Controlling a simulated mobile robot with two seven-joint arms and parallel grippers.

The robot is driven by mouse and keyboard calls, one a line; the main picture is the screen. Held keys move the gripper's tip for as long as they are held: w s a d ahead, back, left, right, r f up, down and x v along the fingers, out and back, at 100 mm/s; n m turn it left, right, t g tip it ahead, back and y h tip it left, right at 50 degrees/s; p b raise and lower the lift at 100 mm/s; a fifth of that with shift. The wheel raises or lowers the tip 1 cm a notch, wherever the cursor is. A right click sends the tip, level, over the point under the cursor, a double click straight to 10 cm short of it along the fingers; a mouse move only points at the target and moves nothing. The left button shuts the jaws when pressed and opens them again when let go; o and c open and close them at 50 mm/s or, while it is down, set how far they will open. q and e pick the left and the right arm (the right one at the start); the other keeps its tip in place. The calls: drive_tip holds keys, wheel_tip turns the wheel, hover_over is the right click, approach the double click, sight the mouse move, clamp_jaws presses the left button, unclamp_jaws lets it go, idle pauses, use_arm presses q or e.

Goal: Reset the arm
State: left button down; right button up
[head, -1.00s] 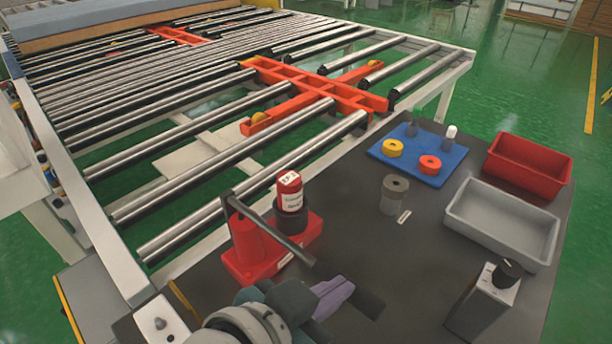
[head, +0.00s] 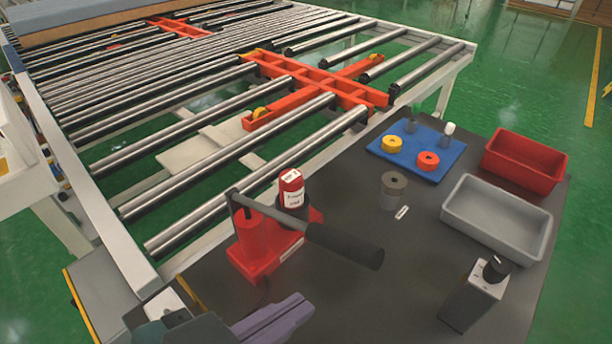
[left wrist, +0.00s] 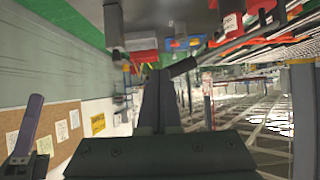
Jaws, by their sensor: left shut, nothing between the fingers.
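My left gripper (head: 275,318) is low at the bottom edge of the head view, its purple-grey fingers shut and empty. It is in front of and below the red lever press (head: 255,250), apart from it. The press handle has a black grip (head: 345,245) that reaches right over the dark table. In the left wrist view the shut dark fingers (left wrist: 160,95) point up the picture, with the handle's black grip (left wrist: 185,67) close past their tips. My right gripper does not show in the head view.
A red bottle (head: 291,188) with a white label stands at the press. The dark table holds a grey spool (head: 394,184), a blue mat (head: 442,168) with rings, a red bin (head: 525,160), a grey bin (head: 497,217) and a control box (head: 477,292). A roller conveyor (head: 200,145) lies behind.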

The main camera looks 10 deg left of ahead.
use_arm(q)
drive_tip(key=s+a+r+n+g+y, duration=0.1)
drive_tip(key=s+a+n+g+y, duration=0.25)
drive_tip(key=a, duration=0.35)
drive_tip(key=s+a+r+n+g+y, duration=0.25)
drive_tip(key=s+a, duration=0.25)
drive_tip(key=a, duration=0.3)
wheel_tip(320, 180, up, 29)
drive_tip(key=p, duration=3)
drive_tip(key=shift+s+d+r+m, duration=0.2)
drive_tip(key=shift+d+m, duration=0.1)
drive_tip(key=shift+m, duration=0.1)
